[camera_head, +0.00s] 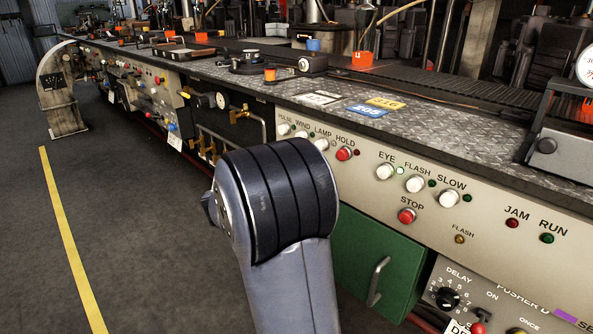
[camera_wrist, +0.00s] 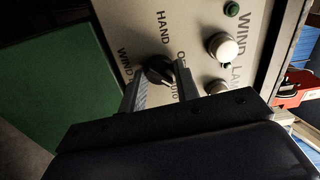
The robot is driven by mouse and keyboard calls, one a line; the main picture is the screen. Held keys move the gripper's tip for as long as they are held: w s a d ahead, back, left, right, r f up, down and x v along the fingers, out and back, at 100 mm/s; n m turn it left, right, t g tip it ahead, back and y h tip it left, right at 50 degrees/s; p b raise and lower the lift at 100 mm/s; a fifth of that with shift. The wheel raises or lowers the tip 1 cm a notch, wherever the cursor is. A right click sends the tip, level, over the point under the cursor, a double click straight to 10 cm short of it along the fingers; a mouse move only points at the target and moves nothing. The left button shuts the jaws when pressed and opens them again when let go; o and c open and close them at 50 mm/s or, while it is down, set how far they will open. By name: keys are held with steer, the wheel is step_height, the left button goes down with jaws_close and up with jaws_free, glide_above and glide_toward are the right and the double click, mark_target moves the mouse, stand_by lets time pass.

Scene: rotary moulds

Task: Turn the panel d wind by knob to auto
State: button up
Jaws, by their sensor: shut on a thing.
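In the wrist view, the black wind by knob (camera_wrist: 157,71) sits on the beige panel (camera_wrist: 182,30), with the words HAND, OF and part of AUTO around it and WIND printed to its left. My gripper (camera_wrist: 158,74) has one grey finger on each side of the knob and is shut on it. The fingers hide part of the knob and of the lettering, and I cannot tell exactly which mark the knob points to. In the head view, my arm covers the knob; the panel (camera_head: 480,215) shows to the right of it.
A white WIND button (camera_wrist: 222,47) with a green lamp (camera_wrist: 232,9) is close to the right finger. A green door (camera_head: 375,260) with a handle is below the panel. A steel worktop (camera_head: 400,130) runs above.

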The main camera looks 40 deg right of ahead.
steer(key=o, duration=1)
steer(key=shift+s+a+p, duration=0.2)
steer(key=shift+a+p, duration=0.55)
steer(key=shift+a, duration=1.95)
steer(key=shift+s+a+p, duration=0.2)
steer(key=shift+a+p, duration=0.55)
steer(key=shift+a, duration=1.95)
steer(key=shift+d, duration=0.1)
steer(key=d+b, duration=0.1)
steer(key=d, duration=0.6)
steer(key=d+b, duration=0.1)
steer(key=d, duration=0.2)
steer(key=shift+w+d+b, duration=0.3)
steer(key=shift+w+b, duration=0.05)
steer(key=shift+w, duration=0.05)
